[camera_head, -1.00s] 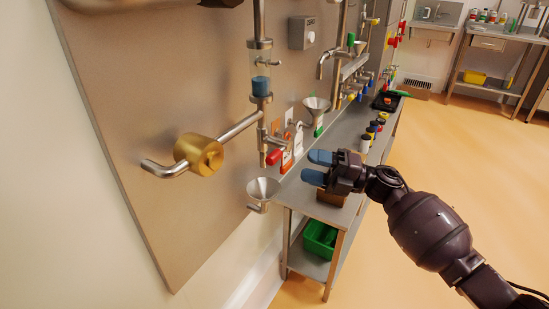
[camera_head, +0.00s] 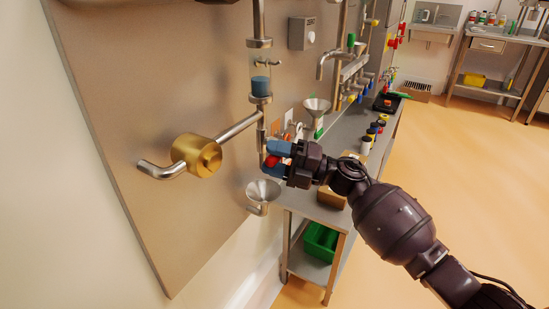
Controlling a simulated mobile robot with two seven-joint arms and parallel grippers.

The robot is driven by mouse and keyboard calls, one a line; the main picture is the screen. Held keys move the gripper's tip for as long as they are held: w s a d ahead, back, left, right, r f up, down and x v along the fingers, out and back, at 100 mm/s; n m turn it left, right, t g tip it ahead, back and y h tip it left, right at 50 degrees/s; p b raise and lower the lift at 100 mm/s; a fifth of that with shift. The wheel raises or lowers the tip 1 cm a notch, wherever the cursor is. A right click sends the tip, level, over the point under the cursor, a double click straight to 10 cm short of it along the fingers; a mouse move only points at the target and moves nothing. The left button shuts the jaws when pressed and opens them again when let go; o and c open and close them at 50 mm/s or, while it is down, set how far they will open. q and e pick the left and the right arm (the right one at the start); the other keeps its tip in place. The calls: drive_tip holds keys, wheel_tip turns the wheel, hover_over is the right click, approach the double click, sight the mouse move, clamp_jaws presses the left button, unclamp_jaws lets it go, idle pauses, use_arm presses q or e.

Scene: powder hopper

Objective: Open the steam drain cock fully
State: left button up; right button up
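The steam drain cock is on the vertical steel pipe below the sight glass (camera_head: 261,84), with a red handle (camera_head: 271,160) at its lower part. My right gripper (camera_head: 272,159) is at this handle, its two blue fingertips one above and one below the red. The fingers are apart with red showing between them; whether they touch it I cannot tell. The gripper hides most of the cock's body. A steel funnel (camera_head: 263,190) sits below the pipe's outlet. My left gripper is not in view.
A brass cylinder (camera_head: 197,156) on a bent pipe stands out from the wall panel (camera_head: 110,90) at left. A steel bench (camera_head: 345,133) with several jars runs behind my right arm. A green crate (camera_head: 320,241) is on its lower shelf. Open floor lies right.

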clamp_jaws()
